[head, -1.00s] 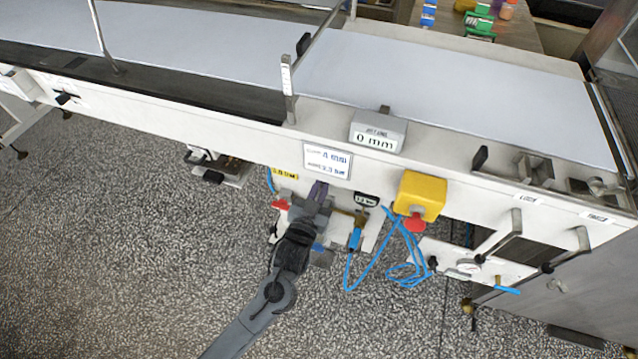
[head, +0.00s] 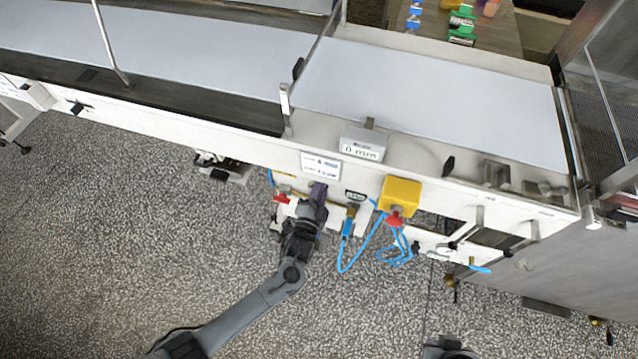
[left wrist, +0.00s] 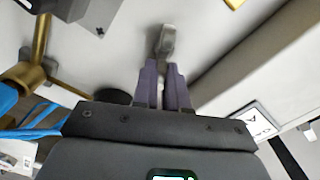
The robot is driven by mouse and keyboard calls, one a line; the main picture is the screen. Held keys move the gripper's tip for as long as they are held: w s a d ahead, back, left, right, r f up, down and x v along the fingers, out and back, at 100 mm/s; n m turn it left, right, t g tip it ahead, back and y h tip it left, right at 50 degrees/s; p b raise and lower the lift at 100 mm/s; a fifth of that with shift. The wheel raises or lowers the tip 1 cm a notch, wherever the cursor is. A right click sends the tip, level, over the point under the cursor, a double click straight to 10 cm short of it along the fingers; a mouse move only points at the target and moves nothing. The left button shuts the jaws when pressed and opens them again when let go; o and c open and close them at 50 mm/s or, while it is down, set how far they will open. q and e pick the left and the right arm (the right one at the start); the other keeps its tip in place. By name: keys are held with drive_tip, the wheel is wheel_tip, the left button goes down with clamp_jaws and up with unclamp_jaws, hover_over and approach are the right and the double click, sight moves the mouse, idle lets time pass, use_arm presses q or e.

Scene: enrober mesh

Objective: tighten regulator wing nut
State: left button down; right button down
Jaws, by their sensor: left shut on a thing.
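My left gripper (head: 318,190) reaches the front panel of the machine under a white label. In the left wrist view its purple fingers (left wrist: 163,88) are close together on a grey metal wing nut (left wrist: 166,42), whose upper part shows beyond the fingertips. The fingers hide the rest of the nut, and I cannot make out its thread or seat. In the head view the gripper covers the nut. A brass fitting (head: 352,210) with a blue hose is just right of the gripper. The fingers of my right gripper are not in view.
A red-handled valve (head: 281,198) is close left of the gripper. A yellow box with a red knob (head: 401,194) and loose blue hoses (head: 362,250) are to the right. The conveyor belt (head: 430,95) runs above. The speckled floor in front is clear.

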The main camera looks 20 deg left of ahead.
use_arm(q)
drive_tip(key=shift+f+m+p, duration=0.25)
drive_tip(key=shift+m+p, duration=0.35)
drive_tip(key=shift+m, duration=0.75)
drive_tip(key=shift+f+m+p, duration=0.25)
drive_tip(key=shift+m+p, duration=0.35)
drive_tip(key=shift+m, duration=0.75)
drive_tip(key=shift+f, duration=0.1)
drive_tip(key=c, duration=1.2)
unclamp_jaws()
drive_tip(key=shift+o, duration=0.2)
drive_tip(key=shift+d, duration=0.1)
